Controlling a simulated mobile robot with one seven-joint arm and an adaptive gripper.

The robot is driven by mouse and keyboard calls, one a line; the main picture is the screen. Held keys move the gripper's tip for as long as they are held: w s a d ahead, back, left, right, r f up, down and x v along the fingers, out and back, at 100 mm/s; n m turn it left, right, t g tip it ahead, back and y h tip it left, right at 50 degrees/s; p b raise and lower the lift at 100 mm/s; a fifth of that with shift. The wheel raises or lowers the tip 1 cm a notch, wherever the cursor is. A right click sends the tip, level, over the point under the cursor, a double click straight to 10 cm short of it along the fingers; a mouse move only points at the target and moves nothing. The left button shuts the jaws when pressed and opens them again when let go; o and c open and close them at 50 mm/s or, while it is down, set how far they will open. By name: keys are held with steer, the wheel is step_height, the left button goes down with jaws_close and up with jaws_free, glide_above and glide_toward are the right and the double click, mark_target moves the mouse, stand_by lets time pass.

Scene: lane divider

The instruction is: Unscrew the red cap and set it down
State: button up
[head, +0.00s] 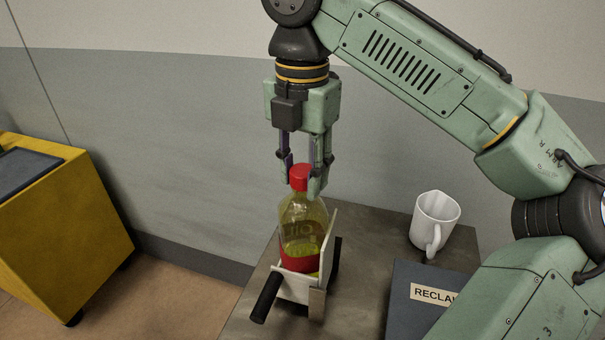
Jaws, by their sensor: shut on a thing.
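The red cap (299,174) sits at the top of a clear bottle (302,222) with yellowish liquid and a red band low on its body. The bottle stands upright in a white and metal holder (297,290) with a black handle, on a grey table. My gripper (301,182) points straight down over the bottle, its two fingers on either side of the cap, shut on it. The cap appears to be on the bottle's neck; whether its thread is still engaged cannot be told.
A white mug (435,222) stands on the table (363,227) to the right. A dark blue box or book (409,294) with a "RECLA" label lies in front of it, partly hidden by my arm. A yellow cabinet (62,225) stands apart at the left.

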steer(key=shift+n, duration=0.9)
steer(key=o, duration=0.7)
steer(key=shift+m, duration=0.9)
steer(key=shift+m, duration=0.9)
